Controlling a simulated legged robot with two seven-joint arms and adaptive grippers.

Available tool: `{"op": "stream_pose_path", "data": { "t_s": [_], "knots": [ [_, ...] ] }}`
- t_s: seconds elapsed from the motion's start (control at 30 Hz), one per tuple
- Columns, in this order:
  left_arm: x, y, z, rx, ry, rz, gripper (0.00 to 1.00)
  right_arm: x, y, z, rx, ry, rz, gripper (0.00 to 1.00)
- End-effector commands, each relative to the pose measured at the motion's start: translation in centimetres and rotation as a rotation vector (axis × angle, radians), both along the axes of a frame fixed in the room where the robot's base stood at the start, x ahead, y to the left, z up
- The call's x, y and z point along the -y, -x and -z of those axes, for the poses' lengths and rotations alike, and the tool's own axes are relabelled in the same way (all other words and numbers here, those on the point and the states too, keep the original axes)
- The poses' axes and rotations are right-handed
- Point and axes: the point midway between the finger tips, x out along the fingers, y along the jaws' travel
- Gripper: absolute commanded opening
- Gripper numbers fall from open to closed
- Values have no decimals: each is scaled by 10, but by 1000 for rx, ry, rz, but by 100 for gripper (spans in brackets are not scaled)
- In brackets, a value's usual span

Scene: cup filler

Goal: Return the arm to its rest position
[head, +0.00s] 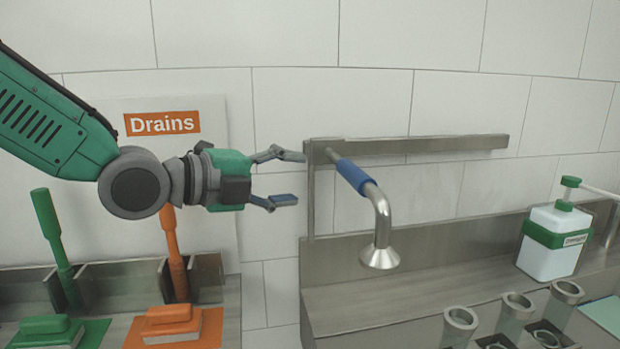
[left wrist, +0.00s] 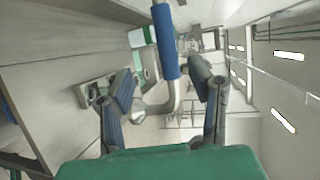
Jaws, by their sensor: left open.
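My left gripper (head: 291,178) is open and empty in the head view. Its arm comes in from the left, and its fingers point right toward the metal spout with a blue sleeve (head: 362,183). A small gap separates the fingertips from the spout's bracket. In the left wrist view, the open fingers (left wrist: 165,97) frame the blue sleeve (left wrist: 165,42) beyond them, and it does not appear gripped. My right gripper is not in view.
A metal rail (head: 430,145) runs along the tiled wall. A white and green dispenser (head: 552,240) stands at right, above several metal cups (head: 459,322). Green (head: 52,232) and orange (head: 173,250) brushes stand at left below a Drains sign (head: 162,123).

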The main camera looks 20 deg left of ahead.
Motion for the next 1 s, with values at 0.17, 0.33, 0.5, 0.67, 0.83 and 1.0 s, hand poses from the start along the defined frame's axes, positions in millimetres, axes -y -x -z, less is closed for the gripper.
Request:
{"op": "stream_pose_path", "data": {
  "t_s": [0.17,0.33,0.5,0.67,0.83,1.0],
  "knots": [
    [0,3,-1,1,-1,0,48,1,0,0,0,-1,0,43],
    [1,2,-1,1,-2,0,48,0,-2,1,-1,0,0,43],
    [-1,2,-1,1,-1,0,48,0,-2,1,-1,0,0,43],
    [-2,0,30,-88,41,-27,48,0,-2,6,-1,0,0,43],
    [-5,2,140,-410,201,-164,48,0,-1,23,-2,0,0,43],
    [-11,29,269,-776,393,-406,48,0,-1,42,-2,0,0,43]
  ]
}}
